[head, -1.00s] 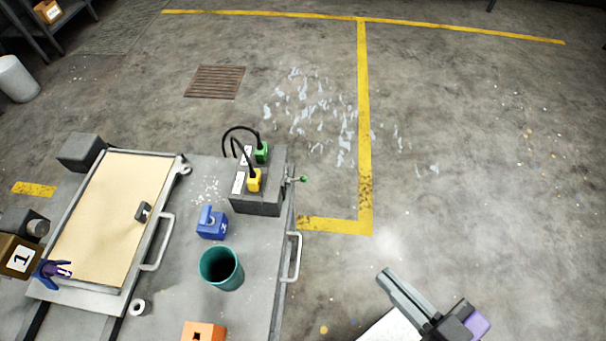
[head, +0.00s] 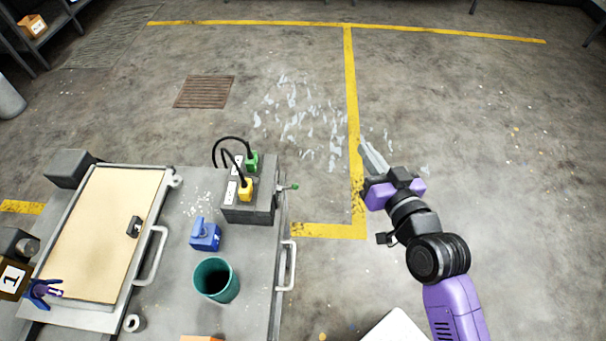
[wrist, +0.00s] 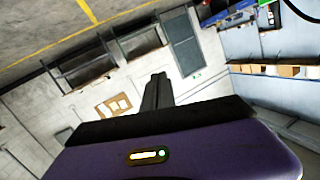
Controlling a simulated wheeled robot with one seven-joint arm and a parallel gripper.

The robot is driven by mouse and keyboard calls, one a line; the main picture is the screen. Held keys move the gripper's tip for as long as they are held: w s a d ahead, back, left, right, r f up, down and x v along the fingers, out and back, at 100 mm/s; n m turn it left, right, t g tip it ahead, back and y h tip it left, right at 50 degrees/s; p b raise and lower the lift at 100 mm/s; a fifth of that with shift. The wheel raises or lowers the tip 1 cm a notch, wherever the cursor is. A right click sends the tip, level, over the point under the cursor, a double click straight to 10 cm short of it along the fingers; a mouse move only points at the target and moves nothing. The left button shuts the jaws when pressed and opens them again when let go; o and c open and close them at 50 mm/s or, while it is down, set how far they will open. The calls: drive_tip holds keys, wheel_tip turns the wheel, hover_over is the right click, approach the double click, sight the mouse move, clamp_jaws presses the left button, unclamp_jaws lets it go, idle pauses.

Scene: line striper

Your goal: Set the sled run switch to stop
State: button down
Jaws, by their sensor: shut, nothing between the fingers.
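A dark grey box (head: 250,208) stands at the right edge of the bench, with a green plug (head: 251,162) and a yellow plug (head: 245,190) on top. A small lever with a green tip (head: 294,186) sticks out of its right side; it may be the sled run switch. Its labels are too small to read. My gripper (head: 364,152) is shut and empty, in the air to the right of the box and clear of the lever. In the wrist view my shut fingers (wrist: 157,92) point toward a far wall, and no switch shows there.
On the bench are a blue block-like part (head: 205,236), a teal cup (head: 216,280) and a framed tan panel (head: 100,235). A metal handle (head: 287,266) juts from the bench's right edge. The floor right of the bench is open, with yellow lines (head: 352,90).

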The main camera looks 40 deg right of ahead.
drive_tip(key=w+d+r+n+g+y, duration=0.1)
drive_tip(key=w+d+r+n+y, duration=0.15)
drive_tip(key=w, duration=0.25)
drive_tip(key=w+d+r+n+y, duration=0.1)
drive_tip(key=w+d+n+y, duration=0.15)
drive_tip(key=w+y, duration=0.2)
drive_tip(key=s+a+f+n+g+y, duration=0.1)
drive_tip(key=s+a+n+g+y, duration=0.5)
drive_tip(key=a+n+y, duration=0.2)
drive_tip(key=shift+s+a+f+n+y, duration=0.2)
drive_tip(key=shift+s+a+n+y, duration=0.1)
drive_tip(key=shift+a+n, duration=0.55)
drive_tip(key=shift+w+a, duration=0.1)
drive_tip(key=shift+a, duration=0.05)
drive_tip(key=p, duration=0.2)
hover_over(288, 188)
drive_tip(key=d, duration=0.3)
wheel_tip(288, 188, down, 4)
drive_tip(key=shift+s+f, duration=0.25)
drive_tip(key=shift+f, duration=0.5)
drive_tip(key=shift+s+f, duration=0.3)
drive_tip(key=shift+f, duration=0.45)
drive_tip(key=shift+s+f, duration=0.25)
drive_tip(key=shift+f, duration=0.5)
